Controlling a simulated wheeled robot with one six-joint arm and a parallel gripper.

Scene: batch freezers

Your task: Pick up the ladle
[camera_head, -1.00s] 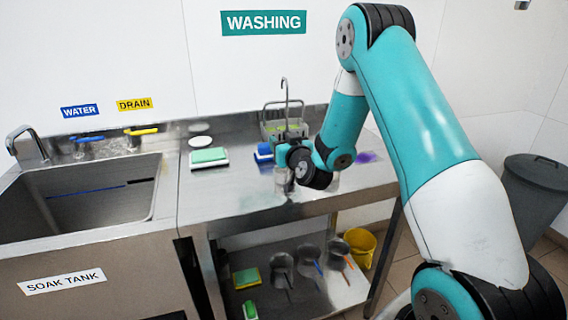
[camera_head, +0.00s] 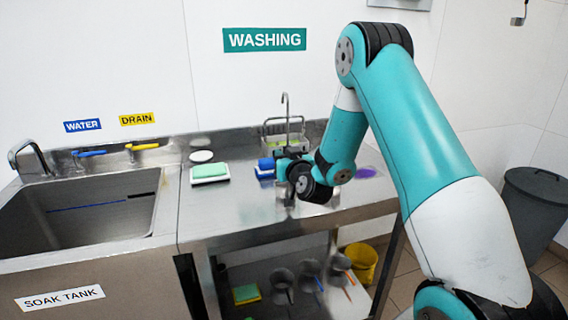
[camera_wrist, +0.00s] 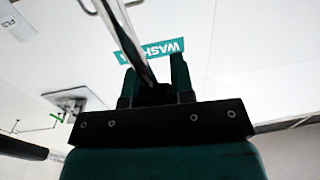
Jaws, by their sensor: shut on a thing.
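The ladle (camera_head: 285,102) shows in the head view as a thin upright metal handle with a hooked top, rising in front of the wall behind the counter. My gripper (camera_head: 284,167) is over the right part of the steel counter and seems to hold this handle. In the wrist view, my gripper (camera_wrist: 154,82) is shut on the metal handle of the ladle (camera_wrist: 128,35), which runs out between the two fingers. The ladle's bowl is not clearly visible.
A grey rack (camera_head: 273,138) stands behind my gripper, close to a blue item (camera_head: 265,164). A green sponge (camera_head: 210,170) lies on the counter. The sink (camera_head: 85,208) is at left. Pans, a yellow bucket (camera_head: 362,262) and a grey bin (camera_head: 535,215) stand lower.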

